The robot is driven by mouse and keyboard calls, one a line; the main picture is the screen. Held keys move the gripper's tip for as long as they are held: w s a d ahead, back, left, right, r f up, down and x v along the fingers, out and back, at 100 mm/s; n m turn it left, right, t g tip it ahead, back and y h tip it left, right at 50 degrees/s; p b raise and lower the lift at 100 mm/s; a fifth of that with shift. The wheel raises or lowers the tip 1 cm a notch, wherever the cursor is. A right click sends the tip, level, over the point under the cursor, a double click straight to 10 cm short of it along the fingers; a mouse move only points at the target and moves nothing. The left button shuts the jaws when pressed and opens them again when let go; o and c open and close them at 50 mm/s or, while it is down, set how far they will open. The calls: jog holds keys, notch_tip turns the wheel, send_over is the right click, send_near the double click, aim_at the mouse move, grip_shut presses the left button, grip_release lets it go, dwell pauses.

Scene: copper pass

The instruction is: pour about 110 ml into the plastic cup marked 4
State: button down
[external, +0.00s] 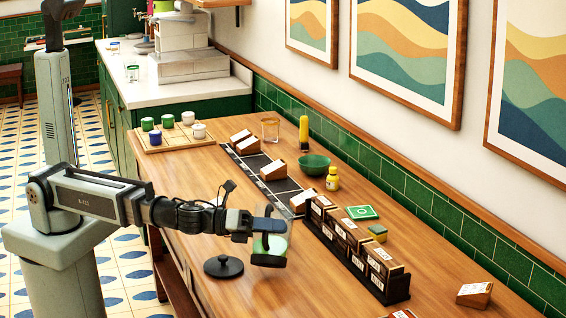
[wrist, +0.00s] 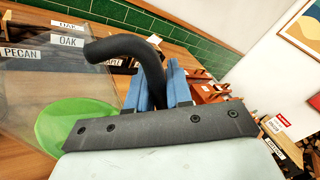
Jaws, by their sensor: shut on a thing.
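My gripper (external: 249,226) is shut on the black handle (wrist: 125,48) of a clear jug (external: 270,240). Green liquid (wrist: 75,125) fills the lower part of the jug. The jug is over the near part of the wooden table; I cannot tell whether it touches the table. In the wrist view the blue fingers close on the handle, and the clear wall of the jug (wrist: 60,85) is at the left. Small cups in green, white and blue, such as a white cup (external: 199,131), stand on a wooden tray (external: 152,147). No mark 4 is legible on any cup.
A black round lid-like object (external: 223,266) lies beside the jug. The table's front right is mostly clear.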

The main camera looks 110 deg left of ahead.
aim_at(276, 235)
jog(key=shift+s+a+r+n, duration=0.1)
jog(key=shift+a+r+n, duration=0.35)
jog(key=shift+r+n, duration=0.3)
jog(key=shift+s+a+r+n, duration=0.1)
jog(key=shift+a+r+n, duration=0.3)
jog(key=shift+r+n, duration=0.35)
jog(key=shift+s+a+r+n, duration=0.1)
jog(key=shift+a+r+n, duration=0.45)
jog(key=shift+r, duration=0.35)
jog(key=shift+a+r+n, duration=0.1)
jog(key=shift+r+n, duration=0.15)
jog(key=shift+r, duration=0.1)
jog(key=shift+s+a+r+n, duration=0.15)
jog(key=shift+a+r+n, duration=0.45)
jog(key=shift+n, duration=0.1)
jog(key=shift+s+a+r, duration=0.1)
jog(key=shift+a+r, duration=0.15)
jog(key=shift+r, duration=0.05)
